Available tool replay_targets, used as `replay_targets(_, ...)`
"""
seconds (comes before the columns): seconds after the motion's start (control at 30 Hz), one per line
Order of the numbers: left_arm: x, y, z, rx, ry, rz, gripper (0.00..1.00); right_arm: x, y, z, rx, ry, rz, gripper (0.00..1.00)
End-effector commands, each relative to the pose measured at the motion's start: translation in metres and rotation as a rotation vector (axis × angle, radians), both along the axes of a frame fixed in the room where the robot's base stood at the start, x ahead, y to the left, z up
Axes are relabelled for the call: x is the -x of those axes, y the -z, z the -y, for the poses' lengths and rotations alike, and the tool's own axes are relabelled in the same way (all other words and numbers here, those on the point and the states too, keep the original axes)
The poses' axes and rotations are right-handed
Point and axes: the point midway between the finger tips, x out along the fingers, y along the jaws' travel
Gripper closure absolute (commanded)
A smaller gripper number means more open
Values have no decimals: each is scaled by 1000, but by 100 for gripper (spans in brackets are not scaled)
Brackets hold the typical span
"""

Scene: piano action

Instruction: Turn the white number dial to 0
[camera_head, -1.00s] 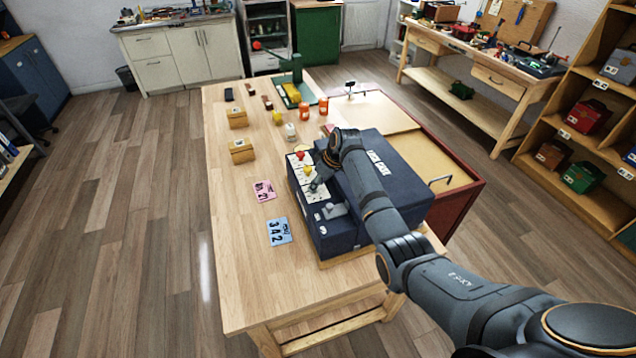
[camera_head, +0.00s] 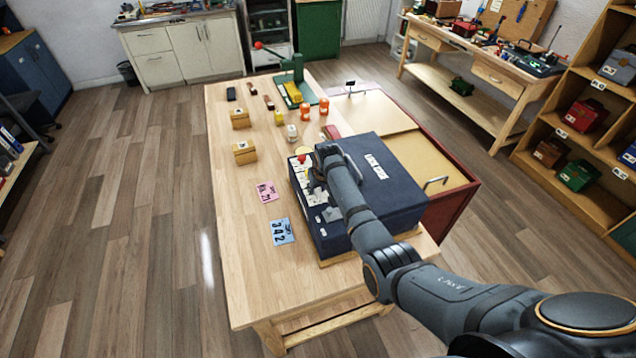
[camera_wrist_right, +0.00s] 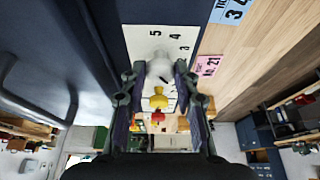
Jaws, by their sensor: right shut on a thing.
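The white number dial (camera_wrist_right: 158,66) sits on a white plate with printed black numerals (camera_wrist_right: 160,38), where 5, 4 and 3 can be read. My right gripper (camera_wrist_right: 159,72) has its two fingers around the dial, closed on its sides. Which numeral the dial points to cannot be told. In the head view my right gripper (camera_head: 318,193) is over the white panel of the dark blue lock case (camera_head: 385,185), and the dial is hidden there by the gripper and arm. My left gripper is not in view.
A blue card with 342 (camera_head: 281,231) and a pink card (camera_head: 267,191) lie left of the case. Yellow and red knobs (camera_wrist_right: 158,100) stand beyond the dial. Wooden blocks (camera_head: 245,152), orange containers (camera_head: 305,112) and a green press (camera_head: 295,72) occupy the table's far part. The near left table is clear.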

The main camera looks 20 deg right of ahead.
Motion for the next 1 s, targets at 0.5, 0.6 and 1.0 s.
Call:
replay_targets(0.5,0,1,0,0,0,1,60,-3,0,-5,0,475,4,100)
replay_targets(0.6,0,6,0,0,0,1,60,-3,1,-5,0,555,4,100)
replay_targets(1.0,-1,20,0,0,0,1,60,-3,0,-6,0,763,4,100)
